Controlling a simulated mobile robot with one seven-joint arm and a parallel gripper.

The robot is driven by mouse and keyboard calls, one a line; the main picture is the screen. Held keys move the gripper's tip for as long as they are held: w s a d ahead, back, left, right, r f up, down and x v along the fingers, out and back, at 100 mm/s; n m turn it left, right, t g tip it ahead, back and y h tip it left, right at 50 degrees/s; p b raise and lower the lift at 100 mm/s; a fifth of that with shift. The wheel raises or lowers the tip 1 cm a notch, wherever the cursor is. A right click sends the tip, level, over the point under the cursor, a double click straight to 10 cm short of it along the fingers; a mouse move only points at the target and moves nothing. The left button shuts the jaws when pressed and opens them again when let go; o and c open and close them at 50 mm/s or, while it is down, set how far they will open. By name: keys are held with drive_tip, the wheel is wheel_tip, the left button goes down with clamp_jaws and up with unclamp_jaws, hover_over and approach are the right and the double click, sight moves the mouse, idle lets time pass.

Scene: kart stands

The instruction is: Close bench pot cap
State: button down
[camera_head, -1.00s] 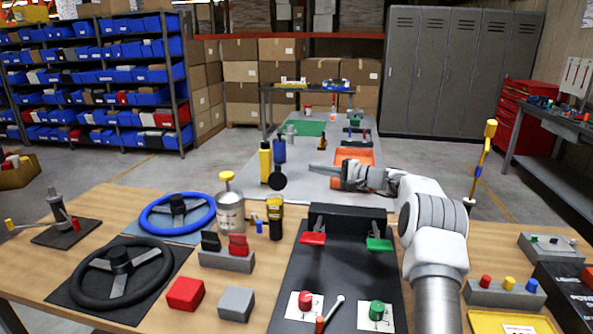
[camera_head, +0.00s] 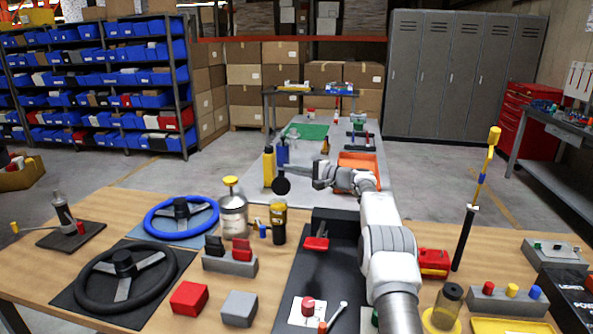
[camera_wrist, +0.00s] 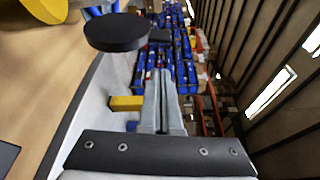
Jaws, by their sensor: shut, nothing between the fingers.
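A pot (camera_head: 278,222) with a yellow upper part and dark lower part stands on the wooden bench, left of the black panel. A round black disc (camera_head: 281,186), which looks like its cap, is tilted up above the pot's far side; the hinge is not clear. My gripper (camera_head: 290,168) reaches left, just behind and above the disc, its fingers shut and empty. In the wrist view the shut fingers (camera_wrist: 162,90) point up the picture, with the black disc (camera_wrist: 118,32) up and left of them, apparently apart.
A silver canister (camera_head: 233,215) with a yellow knob stands left of the pot. A black switch panel (camera_head: 318,270) lies right of it, under my arm. Steering wheels (camera_head: 125,265) fill the bench's left. A grey table (camera_head: 340,135) with a yellow bottle (camera_head: 269,166) extends behind.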

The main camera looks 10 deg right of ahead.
sight(281, 183)
drive_tip(key=shift+s+a+r+b, duration=0.1)
drive_tip(key=shift+s+a, duration=0.15)
drive_tip(key=shift+s, duration=0.3)
drive_tip(key=shift+s+a+r+b, duration=0.1)
drive_tip(key=shift+s+a+b, duration=0.1)
drive_tip(key=shift+s, duration=0.4)
drive_tip(key=shift+s+a+r+b, duration=0.1)
drive_tip(key=shift+s+a, duration=0.15)
drive_tip(key=shift+s, duration=0.3)
